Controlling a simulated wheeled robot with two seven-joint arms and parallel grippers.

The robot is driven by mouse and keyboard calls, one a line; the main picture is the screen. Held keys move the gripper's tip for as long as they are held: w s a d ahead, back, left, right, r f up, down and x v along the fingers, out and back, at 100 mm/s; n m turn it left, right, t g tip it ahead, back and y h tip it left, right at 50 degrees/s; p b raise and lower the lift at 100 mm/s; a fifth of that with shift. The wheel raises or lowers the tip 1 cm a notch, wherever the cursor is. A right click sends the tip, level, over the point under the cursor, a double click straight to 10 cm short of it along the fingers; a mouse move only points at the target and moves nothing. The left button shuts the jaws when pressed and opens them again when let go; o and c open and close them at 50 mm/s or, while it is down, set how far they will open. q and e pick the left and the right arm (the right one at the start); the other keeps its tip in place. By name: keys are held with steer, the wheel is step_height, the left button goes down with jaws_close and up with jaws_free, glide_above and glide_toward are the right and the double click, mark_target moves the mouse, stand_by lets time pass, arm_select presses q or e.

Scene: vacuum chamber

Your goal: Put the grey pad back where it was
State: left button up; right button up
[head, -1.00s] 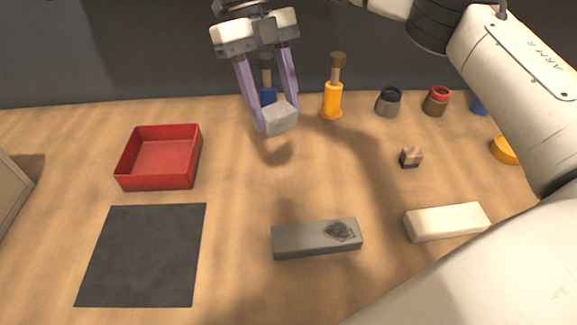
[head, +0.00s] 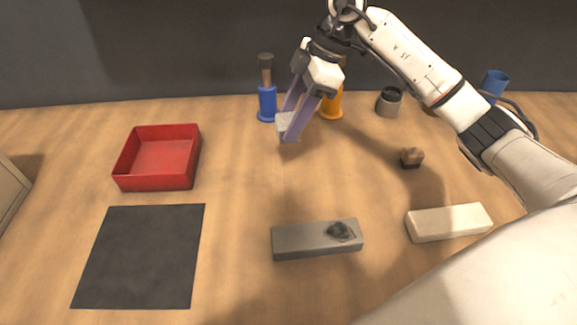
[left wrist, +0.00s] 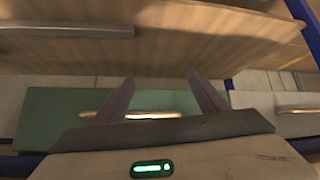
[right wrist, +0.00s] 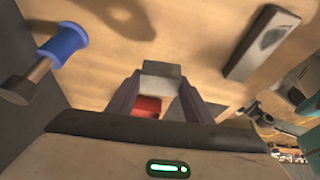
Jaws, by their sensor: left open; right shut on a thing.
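The small grey pad (head: 283,124) is held between the fingertips of my right gripper (head: 291,129), over the wooden table in front of the blue-handled tool. In the right wrist view the pad (right wrist: 161,71) shows as a pale block between the two fingers. From these views I cannot tell its exact height above the table. My left gripper (left wrist: 160,90) shows only in the left wrist view; its fingers are apart with nothing between them, away from the work objects.
A red tray (head: 158,165) and a dark mat (head: 142,257) are at left. Mid-table is clear.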

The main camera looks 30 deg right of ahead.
steer(key=shift+d+f+m, duration=0.15)
steer(key=shift+f+m, duration=0.4)
steer(key=shift+m, duration=0.05)
step_height(320, 180, down, 9)
steer(key=shift+f, duration=0.2)
steer(key=o, duration=0.9)
steer(key=shift+f, duration=0.1)
steer(key=shift+o, duration=0.2)
steer(key=v, duration=1.2)
steer(key=shift+s, duration=0.2)
